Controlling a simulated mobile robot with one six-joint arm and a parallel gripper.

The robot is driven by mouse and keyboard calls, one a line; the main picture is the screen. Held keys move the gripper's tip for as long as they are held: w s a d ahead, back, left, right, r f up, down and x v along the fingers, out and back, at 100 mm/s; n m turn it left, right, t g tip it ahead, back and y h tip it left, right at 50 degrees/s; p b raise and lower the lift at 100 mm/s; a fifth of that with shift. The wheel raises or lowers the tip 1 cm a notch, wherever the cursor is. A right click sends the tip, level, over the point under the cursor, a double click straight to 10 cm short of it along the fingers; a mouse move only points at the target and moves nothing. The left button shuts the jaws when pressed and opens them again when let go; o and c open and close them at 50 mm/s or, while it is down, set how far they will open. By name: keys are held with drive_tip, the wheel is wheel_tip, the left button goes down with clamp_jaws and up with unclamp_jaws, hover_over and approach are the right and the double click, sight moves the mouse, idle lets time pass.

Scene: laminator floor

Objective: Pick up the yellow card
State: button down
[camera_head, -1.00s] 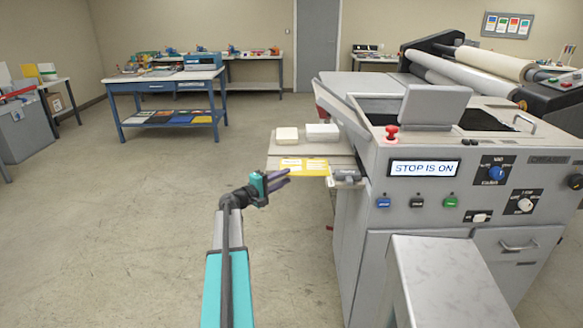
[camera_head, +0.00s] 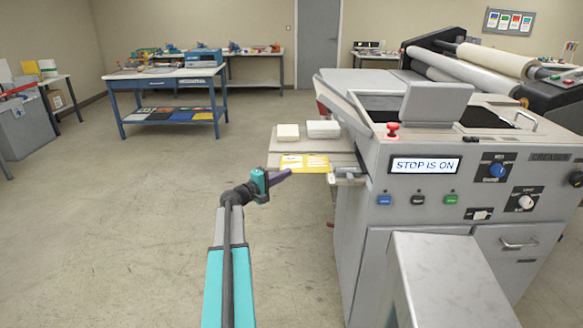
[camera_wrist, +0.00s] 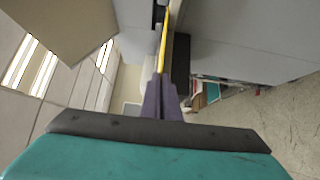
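The yellow card (camera_head: 305,164) with white patches lies at the front edge of the grey side shelf (camera_head: 330,146) of the machine, jutting slightly over it. My gripper (camera_head: 288,172) is at the card's front left edge, its purple fingers together. In the wrist view the card (camera_wrist: 164,38) shows edge-on as a thin yellow strip running down between the fingertips (camera_wrist: 161,80), which are shut on it. Whether the card is lifted off the shelf is hard to tell.
Two pale stacks, one cream (camera_head: 288,132) and one white (camera_head: 323,129), sit behind the card on the shelf. The grey machine with a lit display (camera_head: 426,165) stands close on the right. A blue-framed table (camera_head: 168,83) is at the back left. Floor to the left is clear.

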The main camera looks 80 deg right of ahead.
drive_tip(key=shift+w+r, duration=0.1)
wheel_tip(320, 180, up, 7)
drive_tip(key=b, duration=0.3)
drive_tip(key=w+a+b, duration=0.2)
drive_tip(key=w+b, duration=0.1)
drive_tip(key=w, duration=1.6)
drive_tip(key=shift+w+a, duration=0.2)
drive_tip(key=shift+w, duration=0.15)
